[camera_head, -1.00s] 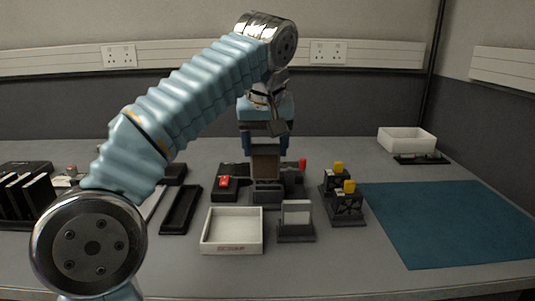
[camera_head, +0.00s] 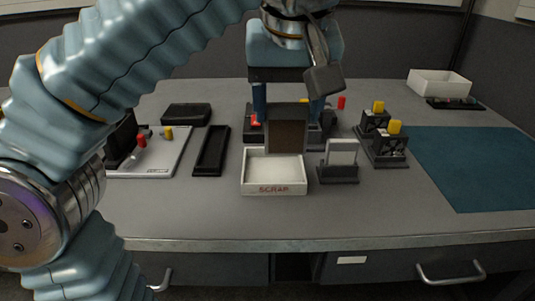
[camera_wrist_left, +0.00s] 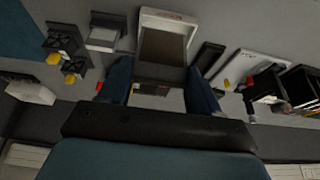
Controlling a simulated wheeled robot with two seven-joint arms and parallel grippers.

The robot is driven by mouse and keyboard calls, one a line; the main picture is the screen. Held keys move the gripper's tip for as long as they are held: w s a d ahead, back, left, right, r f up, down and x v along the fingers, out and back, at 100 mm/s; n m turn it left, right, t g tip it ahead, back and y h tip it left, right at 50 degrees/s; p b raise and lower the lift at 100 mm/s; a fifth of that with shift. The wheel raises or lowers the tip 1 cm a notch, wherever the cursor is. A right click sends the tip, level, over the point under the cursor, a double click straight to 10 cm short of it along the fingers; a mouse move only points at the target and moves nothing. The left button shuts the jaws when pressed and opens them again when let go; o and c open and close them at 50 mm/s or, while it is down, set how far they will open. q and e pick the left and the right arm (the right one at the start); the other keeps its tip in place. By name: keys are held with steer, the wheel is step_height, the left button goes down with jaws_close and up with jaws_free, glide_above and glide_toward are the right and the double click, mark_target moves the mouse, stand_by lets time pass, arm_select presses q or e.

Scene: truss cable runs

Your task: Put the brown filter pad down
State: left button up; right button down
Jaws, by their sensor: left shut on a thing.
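The brown filter pad (camera_head: 287,131) is a flat brown panel with a dark frame. It is upright in my left gripper (camera_head: 287,108), which is shut on it. In the head view the pad hangs in front of and over the back part of the white tray (camera_head: 274,189) marked SCRAP. In the left wrist view the pad (camera_wrist_left: 161,50) lies between the two blue fingers, in line with the tray (camera_wrist_left: 168,18). I cannot tell whether the pad touches the tray. My right gripper is not in view.
A holder with a white pad (camera_head: 339,160) stands just right of the tray. Dark stands with yellow knobs (camera_head: 388,146) are farther right, beside a blue mat (camera_head: 475,165). A narrow black tray (camera_head: 211,152) lies left. A white bin (camera_head: 439,84) is at the back right.

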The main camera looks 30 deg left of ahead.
arm_select(q)
steer(key=w+a+f, duration=0.2)
steer(key=f, duration=0.1)
steer(key=w+a+f+b, duration=0.1)
steer(key=w+a+f, duration=0.1)
steer(key=f, duration=0.2)
steer(key=w+a+f+b, duration=0.1)
steer(key=w+a+f, duration=0.1)
steer(key=w+f, duration=0.1)
steer(key=shift+w+a+f, duration=0.1)
steer(key=shift+f, duration=0.35)
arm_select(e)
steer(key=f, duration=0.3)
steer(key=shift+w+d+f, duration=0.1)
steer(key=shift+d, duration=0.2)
arm_select(q)
steer(key=shift+f+b, duration=0.1)
steer(key=shift+b, duration=0.2)
steer(key=shift+f, duration=0.25)
steer(key=o, duration=1)
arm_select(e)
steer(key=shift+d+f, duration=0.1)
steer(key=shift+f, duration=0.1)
arm_select(q)
steer(key=shift+o, duration=0.2)
